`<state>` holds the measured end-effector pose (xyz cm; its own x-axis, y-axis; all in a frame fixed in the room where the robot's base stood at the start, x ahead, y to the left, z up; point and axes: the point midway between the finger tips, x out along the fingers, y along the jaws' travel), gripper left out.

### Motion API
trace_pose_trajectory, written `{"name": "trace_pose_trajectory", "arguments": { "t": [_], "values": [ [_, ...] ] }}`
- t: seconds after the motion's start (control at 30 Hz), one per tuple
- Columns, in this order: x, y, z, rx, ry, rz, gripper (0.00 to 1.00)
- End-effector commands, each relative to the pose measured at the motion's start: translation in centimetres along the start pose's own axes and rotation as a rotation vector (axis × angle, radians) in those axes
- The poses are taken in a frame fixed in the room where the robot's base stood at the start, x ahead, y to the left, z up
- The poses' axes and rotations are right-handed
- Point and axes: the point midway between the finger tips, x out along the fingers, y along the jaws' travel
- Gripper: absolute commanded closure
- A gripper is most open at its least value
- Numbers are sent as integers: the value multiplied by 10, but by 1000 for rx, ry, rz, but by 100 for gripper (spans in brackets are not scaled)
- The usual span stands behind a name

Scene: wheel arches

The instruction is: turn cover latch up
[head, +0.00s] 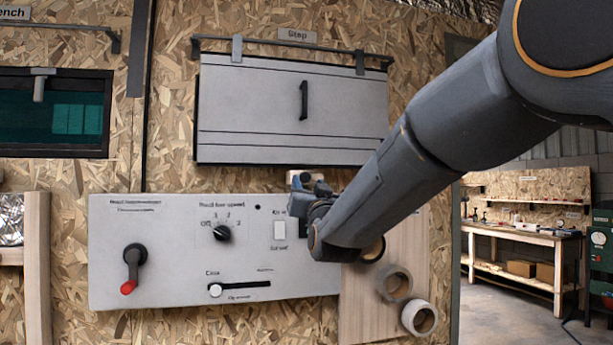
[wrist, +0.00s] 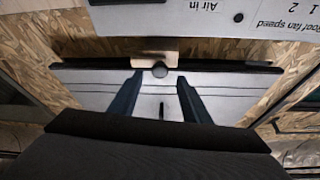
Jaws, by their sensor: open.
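The grey cover (head: 290,112) marked "Step" hangs closed on the wood-chip wall, with a black handle on its face. At its lower edge is a small pale wooden piece (head: 304,177), seemingly the cover latch, partly hidden by my gripper (head: 308,187). In the wrist view, where the scene is upside down, the wooden piece (wrist: 146,58) lies crosswise with a dark round knob (wrist: 160,69) by the cover's edge (wrist: 90,77). My gripper (wrist: 160,78) is open, one finger each side of the knob in the picture. I cannot tell whether either finger touches it.
A grey control panel (head: 170,290) with a red-tipped lever (head: 131,270), a dial (head: 222,232) and a slider (head: 216,290) sits below the cover. Ring-shaped pieces (head: 419,317) stick out from a wooden board beneath my arm. A workbench (head: 510,236) stands far right.

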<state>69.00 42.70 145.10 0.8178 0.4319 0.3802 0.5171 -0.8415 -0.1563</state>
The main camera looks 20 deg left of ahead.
Motion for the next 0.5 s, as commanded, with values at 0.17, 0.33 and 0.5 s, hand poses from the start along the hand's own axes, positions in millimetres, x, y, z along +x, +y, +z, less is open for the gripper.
{"name": "trace_pose_trajectory", "arguments": {
  "t": [0.17, 0.33, 0.5],
  "values": [
    [25, 0, -1, 0, -2, 1, 57],
    [38, 0, 0, 0, -1, 1, 57],
    [40, 1, 1, 0, -2, 1, 57]
  ]
}}
